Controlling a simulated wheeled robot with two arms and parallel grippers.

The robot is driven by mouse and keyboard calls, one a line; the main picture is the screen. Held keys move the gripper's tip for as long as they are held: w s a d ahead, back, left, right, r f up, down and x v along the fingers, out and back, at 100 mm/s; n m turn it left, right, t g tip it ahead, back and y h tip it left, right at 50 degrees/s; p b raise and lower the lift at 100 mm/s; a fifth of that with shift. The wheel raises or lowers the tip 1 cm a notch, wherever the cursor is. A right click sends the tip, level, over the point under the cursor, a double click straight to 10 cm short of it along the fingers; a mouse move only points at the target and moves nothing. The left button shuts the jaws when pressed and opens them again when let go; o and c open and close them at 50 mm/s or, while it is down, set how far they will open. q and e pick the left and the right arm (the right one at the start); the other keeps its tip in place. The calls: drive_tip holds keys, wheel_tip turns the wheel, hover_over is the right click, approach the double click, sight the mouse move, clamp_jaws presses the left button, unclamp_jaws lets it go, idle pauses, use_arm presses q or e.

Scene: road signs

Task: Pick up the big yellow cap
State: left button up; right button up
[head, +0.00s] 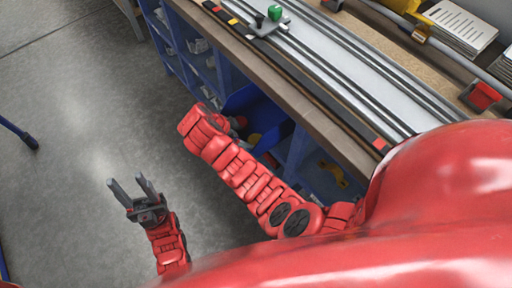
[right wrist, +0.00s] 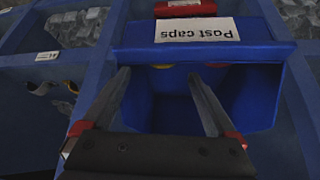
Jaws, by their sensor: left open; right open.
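A blue bin (head: 245,100) stands in the shelf under the workbench. In the right wrist view the bin (right wrist: 262,98) bears a label reading "Post caps", upside down. A yellow thing (head: 253,139) shows at the bin in the head view, partly hidden. In the right wrist view only a yellow sliver (right wrist: 162,66) shows under the label edge, with a red sliver beside it. My right gripper (right wrist: 158,74) is open and empty, its fingers reaching over the bin. My left gripper (head: 134,186) is open and empty, above the floor, away from the shelf.
The wooden workbench (head: 240,38) with metal rails runs above the shelf. Blue shelf dividers (right wrist: 82,110) flank the bin. Neighbouring compartments hold clear-wrapped parts (right wrist: 75,25). The grey floor (head: 70,110) on the left is mostly free.

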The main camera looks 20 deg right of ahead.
sight(255, 141)
drive_tip(key=shift+x, duration=1.95)
drive_tip(key=x, duration=0.4)
drive_tip(key=shift+d+f, duration=0.1)
drive_tip(key=shift+f, duration=0.25)
drive_tip(key=c, duration=1)
